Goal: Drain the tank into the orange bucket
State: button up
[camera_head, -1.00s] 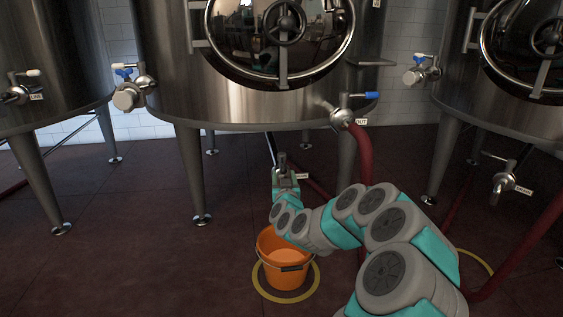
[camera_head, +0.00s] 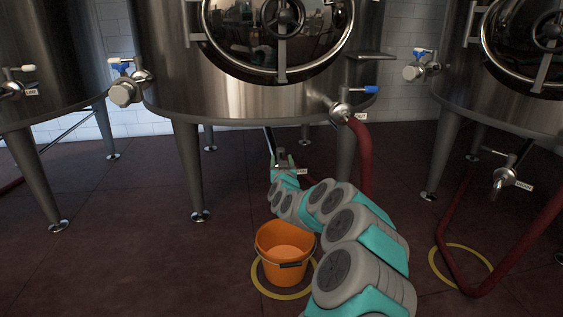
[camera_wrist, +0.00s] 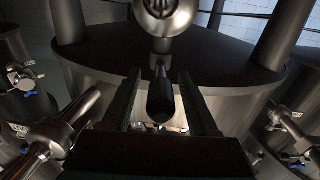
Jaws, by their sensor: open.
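The steel tank (camera_head: 235,104) stands on legs in the middle of the head view. The orange bucket (camera_head: 268,262) stands upright on the floor below it, inside a yellow ring, with its handle down. My gripper (camera_head: 281,158) is small and dark under the tank, above and behind the bucket. In the wrist view, my gripper (camera_wrist: 160,80) is open, with a finger on each side of a dark valve handle (camera_wrist: 160,98). The handle hangs from a round metal valve body (camera_wrist: 168,14). Contact with the fingers cannot be told.
A blue-handled outlet valve (camera_head: 343,108) with a red hose (camera_head: 364,150) is on the tank's right. Another blue-handled valve (camera_head: 126,84) is on its left. Other tanks stand at both sides. A second yellow ring (camera_head: 480,254) lies at the right. The floor left of the bucket is clear.

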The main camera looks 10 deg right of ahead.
jog(key=shift+w, duration=0.2)
grip_shut()
dwell(0.5)
dwell(1.0)
